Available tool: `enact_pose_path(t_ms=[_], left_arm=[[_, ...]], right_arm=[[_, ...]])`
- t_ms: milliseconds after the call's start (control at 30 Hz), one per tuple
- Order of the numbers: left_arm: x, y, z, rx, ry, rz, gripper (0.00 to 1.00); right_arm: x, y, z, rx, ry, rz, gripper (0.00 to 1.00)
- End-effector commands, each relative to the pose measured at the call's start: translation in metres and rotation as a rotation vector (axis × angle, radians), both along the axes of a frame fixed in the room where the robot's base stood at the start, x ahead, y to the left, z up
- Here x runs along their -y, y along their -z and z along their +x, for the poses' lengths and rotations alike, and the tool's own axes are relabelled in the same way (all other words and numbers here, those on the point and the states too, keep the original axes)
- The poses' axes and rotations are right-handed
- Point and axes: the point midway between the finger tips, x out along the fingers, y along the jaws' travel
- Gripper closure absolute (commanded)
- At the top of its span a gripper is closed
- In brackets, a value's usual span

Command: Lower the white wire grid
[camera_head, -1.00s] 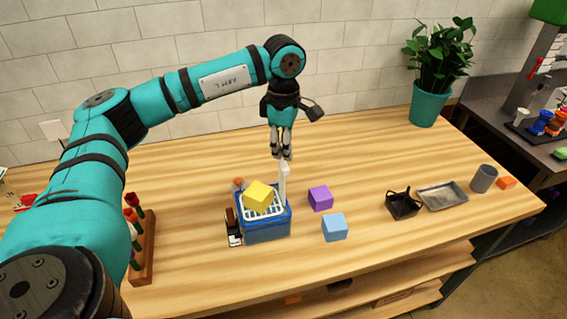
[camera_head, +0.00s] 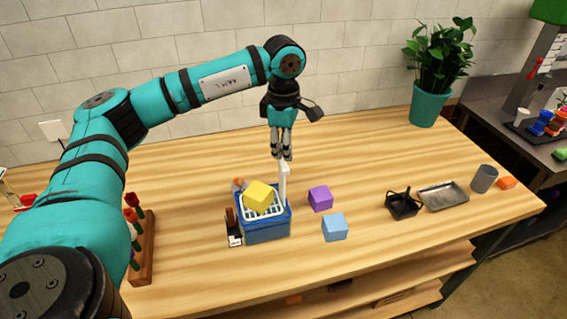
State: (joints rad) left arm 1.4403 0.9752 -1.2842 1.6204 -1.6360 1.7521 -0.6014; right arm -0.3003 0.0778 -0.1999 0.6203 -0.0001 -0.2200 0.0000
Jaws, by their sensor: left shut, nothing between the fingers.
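The white wire grid (camera_head: 274,212) lies in the top of a blue container (camera_head: 267,231) on the wooden table. A yellow block (camera_head: 259,196) rests on the grid. The grid's white upright handle (camera_head: 283,180) rises at the container's back right. My left gripper (camera_head: 285,157) is shut and empty, pointing down right at the top of the handle. I cannot tell whether the fingertips touch it. My right gripper is not in view.
A purple block (camera_head: 320,198) and a light blue block (camera_head: 334,227) stand right of the container. A small black and brown thing (camera_head: 233,229) stands close at its left. A black basket (camera_head: 402,204), a metal tray (camera_head: 443,196) and a grey cup (camera_head: 484,178) are farther right. A flower rack (camera_head: 144,245) is at the left.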

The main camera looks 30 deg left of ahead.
Motion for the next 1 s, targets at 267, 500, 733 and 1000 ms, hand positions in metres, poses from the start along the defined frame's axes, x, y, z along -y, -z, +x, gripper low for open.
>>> enact_pose_path(t_ms=[267,500,733,1000], left_arm=[[0.000,0.011,0.000,-0.001,0.000,0.000,1.00],[0.000,0.019,0.000,0.000,0.001,0.000,1.00],[0.000,0.028,0.000,-0.001,0.001,0.000,1.00],[0.000,0.037,0.000,-0.001,0.001,0.001,1.00]], right_arm=[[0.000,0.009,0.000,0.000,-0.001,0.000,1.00],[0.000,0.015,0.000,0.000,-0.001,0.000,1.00],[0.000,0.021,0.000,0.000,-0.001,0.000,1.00],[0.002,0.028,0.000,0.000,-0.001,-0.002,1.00]])
